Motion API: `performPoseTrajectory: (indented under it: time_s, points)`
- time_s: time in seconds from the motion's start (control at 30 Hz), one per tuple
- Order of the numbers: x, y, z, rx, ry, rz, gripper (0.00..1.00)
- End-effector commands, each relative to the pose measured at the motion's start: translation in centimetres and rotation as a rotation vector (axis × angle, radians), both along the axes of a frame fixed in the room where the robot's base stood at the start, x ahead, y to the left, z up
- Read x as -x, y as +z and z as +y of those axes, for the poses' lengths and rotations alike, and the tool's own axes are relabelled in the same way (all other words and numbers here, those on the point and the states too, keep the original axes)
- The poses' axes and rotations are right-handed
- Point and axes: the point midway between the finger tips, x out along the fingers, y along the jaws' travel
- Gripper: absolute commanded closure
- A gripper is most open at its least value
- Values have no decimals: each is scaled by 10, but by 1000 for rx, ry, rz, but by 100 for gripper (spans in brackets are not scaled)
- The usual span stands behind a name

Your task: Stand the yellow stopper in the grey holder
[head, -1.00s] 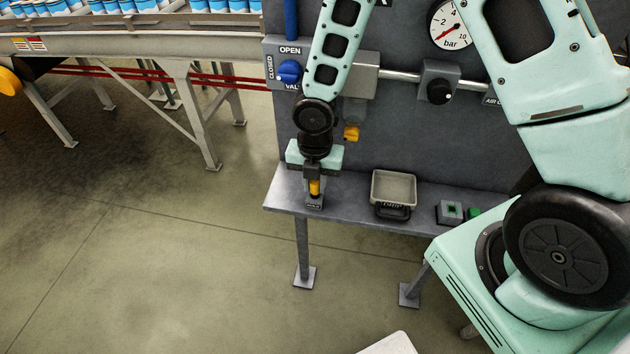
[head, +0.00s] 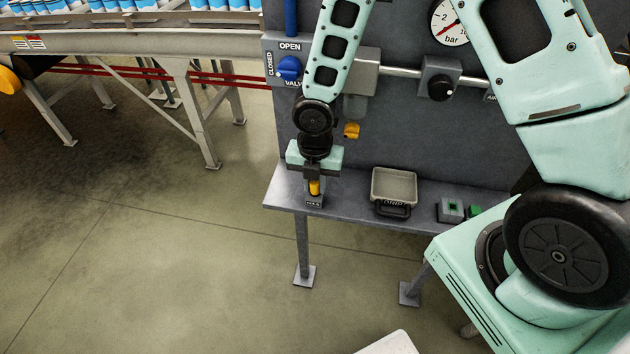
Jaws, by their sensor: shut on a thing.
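The yellow stopper (head: 314,187) is upright in the head view, directly below my gripper (head: 314,178). My gripper points down and is shut on the upper part of the stopper. The small grey holder (head: 314,202) sits near the left end of the grey shelf. The stopper's lower end is at the holder; I cannot tell how deep it sits. The dark fingers hide the stopper's top.
A grey tray (head: 394,187) stands on the shelf (head: 345,203) to the right, with a small green-topped box (head: 450,210) beyond it. Behind is a dark panel with a blue valve knob (head: 289,68), a yellow tap (head: 351,131) and a gauge (head: 449,22).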

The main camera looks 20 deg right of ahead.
Motion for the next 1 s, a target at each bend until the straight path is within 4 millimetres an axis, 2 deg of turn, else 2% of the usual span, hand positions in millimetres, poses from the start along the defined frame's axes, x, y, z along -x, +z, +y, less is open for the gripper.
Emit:
performPoseTrajectory:
  time_s: [0.43,0.47,0.53,0.57,0.83,1.0]
  points:
    - [0,-6,0,0,0,0,100]
    - [0,-6,0,0,0,0,75]
    - [0,-6,0,0,0,0,55]
    - [0,-6,0,0,0,0,52]
    - [0,-5,0,-1,0,-1,52]
    - [-1,12,0,-3,-3,-3,52]
